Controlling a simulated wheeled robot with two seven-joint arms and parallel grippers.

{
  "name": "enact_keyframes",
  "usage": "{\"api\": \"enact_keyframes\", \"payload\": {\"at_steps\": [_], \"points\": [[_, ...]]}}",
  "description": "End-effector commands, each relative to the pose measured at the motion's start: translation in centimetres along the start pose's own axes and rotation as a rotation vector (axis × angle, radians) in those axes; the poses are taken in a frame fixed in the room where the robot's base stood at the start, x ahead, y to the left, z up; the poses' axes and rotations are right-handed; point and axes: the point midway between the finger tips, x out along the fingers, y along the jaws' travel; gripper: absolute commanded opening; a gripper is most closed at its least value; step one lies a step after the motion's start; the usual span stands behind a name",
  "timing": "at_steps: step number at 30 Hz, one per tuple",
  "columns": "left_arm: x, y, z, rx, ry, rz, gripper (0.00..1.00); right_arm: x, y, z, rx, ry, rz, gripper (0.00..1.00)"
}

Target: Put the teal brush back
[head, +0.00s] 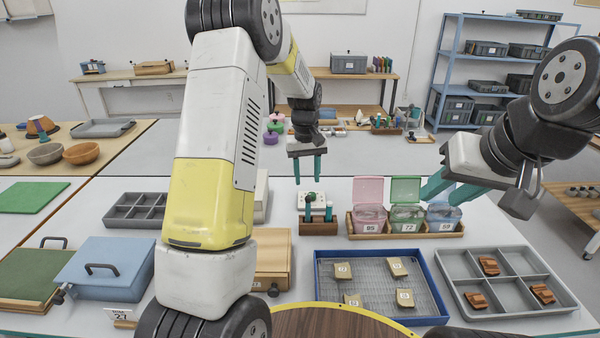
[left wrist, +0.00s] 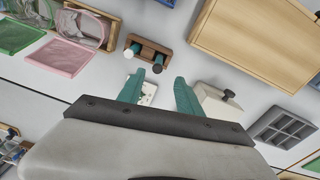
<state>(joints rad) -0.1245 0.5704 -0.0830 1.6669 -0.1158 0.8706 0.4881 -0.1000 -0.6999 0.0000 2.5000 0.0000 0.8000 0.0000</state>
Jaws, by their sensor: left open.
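A small brown wooden rack (head: 305,228) stands on the white table and shows in the left wrist view (left wrist: 152,46). Two slim teal-handled tools stand in or against it; I cannot tell which is the teal brush. One (head: 329,212) is at its right, the other (head: 307,210) at its left. In the left wrist view, one has a pale end (left wrist: 128,53) and one a dark end (left wrist: 157,69). My left gripper (head: 308,178) is open and empty, above and behind the rack, fingers pointing down. My right gripper (head: 437,194) is open and empty over the lidded jars.
A wooden holder (head: 408,232) with pink, green and blue jars is right of the rack. A blue-rimmed tray (head: 318,290) with sherds and a grey compartment tray (head: 510,290) lie in front. A wooden box (head: 272,262) is close left.

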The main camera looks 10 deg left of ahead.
Motion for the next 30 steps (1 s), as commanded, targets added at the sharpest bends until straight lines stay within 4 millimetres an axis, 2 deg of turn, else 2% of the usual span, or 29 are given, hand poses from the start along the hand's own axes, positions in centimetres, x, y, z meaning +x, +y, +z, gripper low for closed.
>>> {"api": "enact_keyframes", "payload": {"at_steps": [1,6,9,15,22,27,30], "points": [[-2.2,-0.4,0.7,0.011,0.02,0.019,0.42,0.0,0.0,0.0,0.0,0.0,0.0,0.36],[-8.6,-1.9,4.1,0.074,0.084,0.08,0.42,0.0,0.0,0.0,0.0,0.0,0.0,0.36],[-11.8,-3.0,6.5,0.111,0.125,0.112,0.42,0.0,0.0,0.0,0.0,0.0,0.0,0.36],[-16.8,-5.2,12.0,0.192,0.21,0.166,0.42,0.0,0.0,0.0,0.0,0.0,0.0,0.36],[-20.1,-7.8,18.8,0.288,0.319,0.214,0.42,0.0,0.0,0.0,0.0,0.0,0.0,0.36],[-20.9,-9.5,23.5,0.352,0.398,0.235,0.42,0.0,0.0,0.0,0.0,0.0,0.0,0.36],[-20.8,-10.1,25.4,0.381,0.432,0.241,0.42,0.0,0.0,0.0,0.0,0.0,0.0,0.36]]}}
